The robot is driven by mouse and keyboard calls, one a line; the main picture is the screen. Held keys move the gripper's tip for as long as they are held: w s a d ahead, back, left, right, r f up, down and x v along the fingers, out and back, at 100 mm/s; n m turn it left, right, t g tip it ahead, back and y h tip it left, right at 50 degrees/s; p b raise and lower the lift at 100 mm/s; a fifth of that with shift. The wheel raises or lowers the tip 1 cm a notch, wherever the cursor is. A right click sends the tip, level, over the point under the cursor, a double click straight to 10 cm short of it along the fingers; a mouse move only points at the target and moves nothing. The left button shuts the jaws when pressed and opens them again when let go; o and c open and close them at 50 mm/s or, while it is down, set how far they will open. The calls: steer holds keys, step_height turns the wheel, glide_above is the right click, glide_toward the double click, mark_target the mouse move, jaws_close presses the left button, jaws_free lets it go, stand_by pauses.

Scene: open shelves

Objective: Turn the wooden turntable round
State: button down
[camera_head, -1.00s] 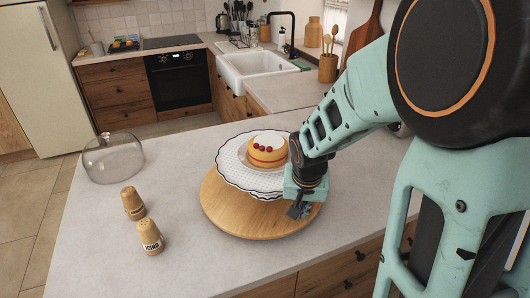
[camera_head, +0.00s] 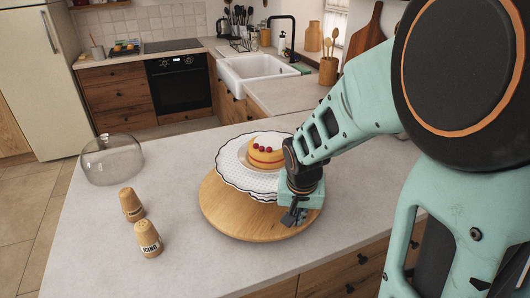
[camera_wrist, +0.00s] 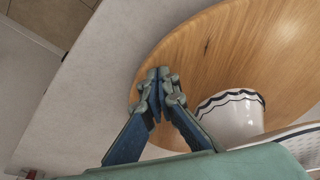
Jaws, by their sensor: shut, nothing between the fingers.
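The round wooden turntable (camera_head: 237,219) sits on the grey counter, and its bare near part shows as a curved wooden edge in the wrist view (camera_wrist: 225,45). On it stands a white cake stand (camera_head: 231,168) with a dark wavy rim, whose white foot (camera_wrist: 232,118) shows in the wrist view. A cake (camera_head: 266,157) with red berries sits on the stand. My gripper (camera_head: 293,216) points down at the turntable's near right part. Its fingers are shut and empty, with the tips (camera_wrist: 160,90) by the rim in the wrist view. I cannot tell whether they touch it.
A glass dome (camera_head: 112,159) stands at the counter's left edge. Two tan shakers (camera_head: 148,238) stand left of the turntable. The counter (camera_head: 185,265) is bare between them and along its front edge. A sink (camera_head: 250,70) is behind.

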mark_target(256, 231)
steer(key=shift+s+a+f+b, duration=0.1)
steer(key=shift+s+a+b, duration=0.15)
steer(key=shift+a+b, duration=0.25)
steer(key=shift+s+a+f+b, duration=0.1)
steer(key=shift+s+a+b, duration=0.2)
steer(key=shift+a, duration=0.3)
steer(key=shift+s+a, duration=0.15)
steer(key=shift+a, duration=0.3)
steer(key=shift+a+b, duration=0.1)
steer(key=shift+b, duration=0.2)
steer(key=shift+s+a+r+b, duration=0.15)
steer(key=shift+a+b, duration=0.15)
steer(key=shift+a, duration=0.3)
steer(key=shift+s+a+b, duration=0.2)
steer(key=shift+a+b, duration=0.65)
steer(key=shift+a, duration=0.75)
steer(key=shift+a+b, duration=0.4)
steer(key=shift+a, duration=0.45)
steer(key=shift+a, duration=0.1)
steer(key=shift+w+a+b, duration=0.1)
steer(key=shift+a+b, duration=0.25)
steer(key=shift+a, duration=0.25)
